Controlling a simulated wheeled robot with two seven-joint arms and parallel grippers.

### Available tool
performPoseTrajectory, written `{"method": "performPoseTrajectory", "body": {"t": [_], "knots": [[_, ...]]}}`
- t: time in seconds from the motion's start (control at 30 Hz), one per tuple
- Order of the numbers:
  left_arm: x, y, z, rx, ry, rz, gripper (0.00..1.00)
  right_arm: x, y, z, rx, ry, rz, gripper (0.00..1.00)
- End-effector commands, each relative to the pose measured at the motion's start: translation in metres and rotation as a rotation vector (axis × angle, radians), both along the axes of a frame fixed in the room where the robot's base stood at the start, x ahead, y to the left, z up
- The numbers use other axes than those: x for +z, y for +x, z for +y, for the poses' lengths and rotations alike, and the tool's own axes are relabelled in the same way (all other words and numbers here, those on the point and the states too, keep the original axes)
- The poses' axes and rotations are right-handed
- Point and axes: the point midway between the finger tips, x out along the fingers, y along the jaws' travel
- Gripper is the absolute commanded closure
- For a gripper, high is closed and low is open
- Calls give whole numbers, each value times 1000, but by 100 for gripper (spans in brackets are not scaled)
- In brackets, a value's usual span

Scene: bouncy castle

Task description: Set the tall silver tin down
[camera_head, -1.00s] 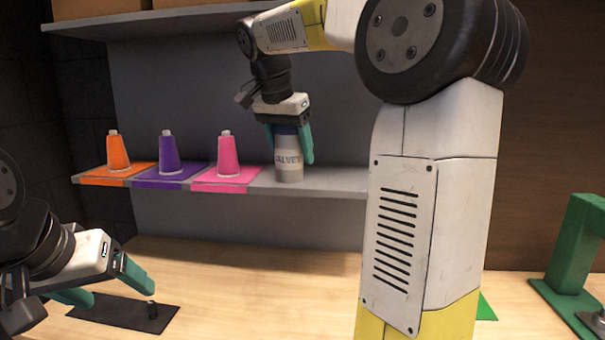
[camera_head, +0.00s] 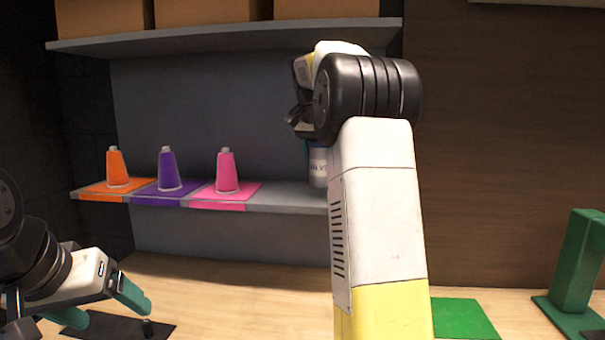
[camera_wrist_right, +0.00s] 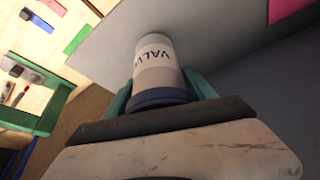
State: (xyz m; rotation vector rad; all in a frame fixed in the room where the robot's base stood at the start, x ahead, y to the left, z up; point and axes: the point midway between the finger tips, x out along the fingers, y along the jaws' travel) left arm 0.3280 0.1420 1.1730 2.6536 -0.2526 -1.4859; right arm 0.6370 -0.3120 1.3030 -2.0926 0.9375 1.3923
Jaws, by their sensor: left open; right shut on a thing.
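The tall silver tin (camera_head: 318,168) has a grey body with a light band of dark lettering. It shows closely in the right wrist view (camera_wrist_right: 157,62), with a dark blue lid at the gripper end. My right gripper (camera_wrist_right: 160,88) is shut on the tin, its green fingers on either side near the lid. The tin is upright at the right part of the grey shelf (camera_head: 285,197); I cannot tell whether its base touches. My right arm hides part of the tin in the head view. My left gripper (camera_head: 116,314) is open and empty, low over the table at left.
Orange (camera_head: 117,168), purple (camera_head: 168,170) and pink (camera_head: 227,172) cones stand on matching mats on the shelf. Bare shelf lies between the pink mat and the tin. An upper shelf (camera_head: 230,36) holds boxes. A green mat (camera_head: 462,318) and green stand (camera_head: 578,262) are at right.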

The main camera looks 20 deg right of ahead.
Motion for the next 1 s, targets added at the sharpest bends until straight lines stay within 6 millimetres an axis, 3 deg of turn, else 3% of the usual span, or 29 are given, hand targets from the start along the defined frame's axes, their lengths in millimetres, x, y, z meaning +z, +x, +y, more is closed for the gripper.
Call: {"method": "performPoseTrajectory", "body": {"t": [0.3, 0.7, 0.73, 0.8, 0.83, 1.0], "knots": [[0, 0, 0, 0, 0, 0, 23, -33, -2, 2, 1, 1, 2, 82], [0, 0, 0, 0, 0, 0, 23, -37, -1, 2, 1, 0, 1, 82], [0, 0, 0, 0, 0, 0, 23, -37, -1, 2, 1, 1, 2, 30], [0, 0, 0, 0, 0, 0, 23, -37, -1, 2, 1, 1, 2, 17], [0, 0, 0, 0, 0, 0, 23, -37, -1, 2, 1, 1, 2, 15], [0, 0, 0, 0, 0, 0, 23, -37, -1, 2, 1, 1, 2, 15]]}}
